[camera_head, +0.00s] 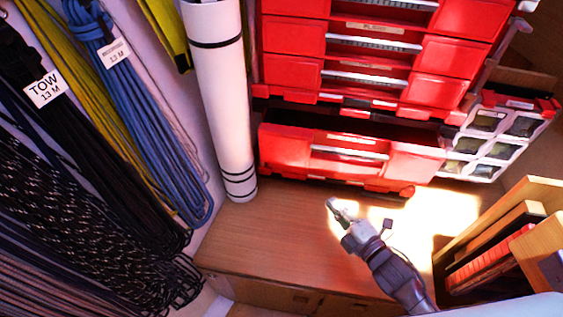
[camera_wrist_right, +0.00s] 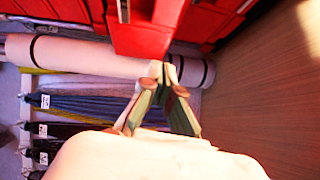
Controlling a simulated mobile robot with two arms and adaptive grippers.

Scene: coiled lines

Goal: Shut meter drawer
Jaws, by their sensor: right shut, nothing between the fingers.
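The red meter drawer (camera_head: 345,158) is the lowest drawer of the red drawer stack (camera_head: 365,50) in the head view. It stands pulled out, with a dark gap behind its front. It has a pale handle strip. My right gripper (camera_head: 336,204) is in front of and below the drawer, over the wooden top, apart from it in the head view. In the right wrist view the right gripper (camera_wrist_right: 168,68) is shut and empty, with its tips near a red drawer front (camera_wrist_right: 145,28); whether they touch is unclear. My left gripper is not in view.
A white roll (camera_head: 218,100) stands left of the drawers. Coiled lines (camera_head: 90,150) hang further left. A clear-fronted bin unit (camera_head: 490,140) is right of the drawers. Wooden boxes with books (camera_head: 505,240) stand at lower right. The wooden top (camera_head: 270,235) is clear in front.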

